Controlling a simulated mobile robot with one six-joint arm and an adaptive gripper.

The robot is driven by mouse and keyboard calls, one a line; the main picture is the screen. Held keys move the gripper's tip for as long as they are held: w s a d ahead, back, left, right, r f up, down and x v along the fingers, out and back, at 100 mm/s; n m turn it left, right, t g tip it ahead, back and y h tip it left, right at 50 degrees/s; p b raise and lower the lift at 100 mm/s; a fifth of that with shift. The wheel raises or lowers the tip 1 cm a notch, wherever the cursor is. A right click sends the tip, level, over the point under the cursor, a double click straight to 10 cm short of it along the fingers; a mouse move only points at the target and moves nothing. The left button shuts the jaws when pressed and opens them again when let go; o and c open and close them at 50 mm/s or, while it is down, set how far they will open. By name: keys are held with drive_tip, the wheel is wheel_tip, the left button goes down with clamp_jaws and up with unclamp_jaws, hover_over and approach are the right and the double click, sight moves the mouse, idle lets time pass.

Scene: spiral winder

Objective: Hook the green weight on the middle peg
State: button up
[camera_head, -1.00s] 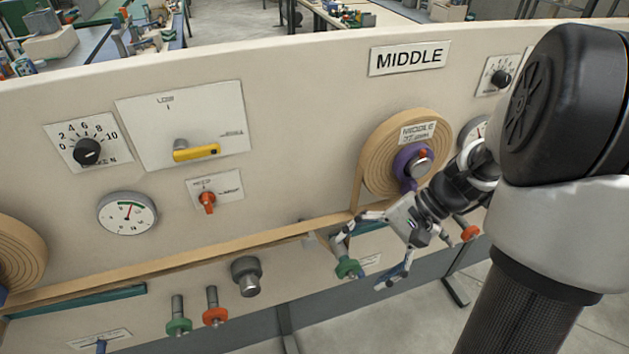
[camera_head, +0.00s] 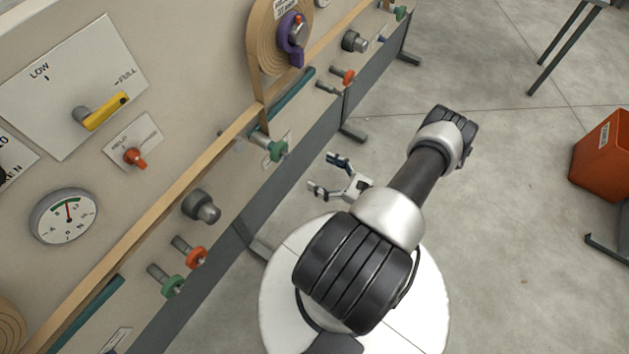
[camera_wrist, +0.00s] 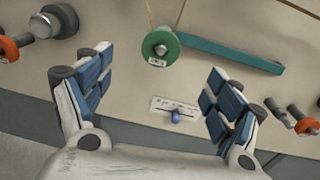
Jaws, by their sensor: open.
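In the wrist view this green weight (camera_wrist: 173,43) faces me as a ring around the grey peg end, ahead of and between my fingers. My gripper (camera_head: 326,172) is open and empty, apart from the weight, to its lower right in the head view. In the wrist view its blue-padded fingers (camera_wrist: 157,85) are spread wide. Another green weight (camera_head: 172,286) sits on a lower-left peg beside an orange one (camera_head: 196,257).
A teal bar (camera_wrist: 230,55) runs beside the green weight. A label plate with a blue pin (camera_wrist: 175,112) lies below it. A grey knob (camera_head: 203,206) and another orange-ended peg (camera_head: 344,76) stick out of the panel. Open floor (camera_head: 490,220) and a red bin (camera_head: 603,155) lie right.

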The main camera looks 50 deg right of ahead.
sight(279, 151)
drive_tip(key=shift+m+h, duration=0.5)
drive_tip(key=shift+h, duration=0.2)
drive_tip(key=w, duration=0.5)
drive_tip(key=w+a+b, duration=0.1)
drive_tip(key=w, duration=0.5)
drive_tip(key=w+f, duration=0.1)
drive_tip(key=w, duration=0.4)
drive_tip(key=shift+w+a, duration=0.3)
drive_tip(key=shift+w, duration=0.05)
drive_tip(key=c, duration=1.9)
drive_tip(key=shift+c, duration=0.2)
drive_tip(key=shift+s, duration=0.1)
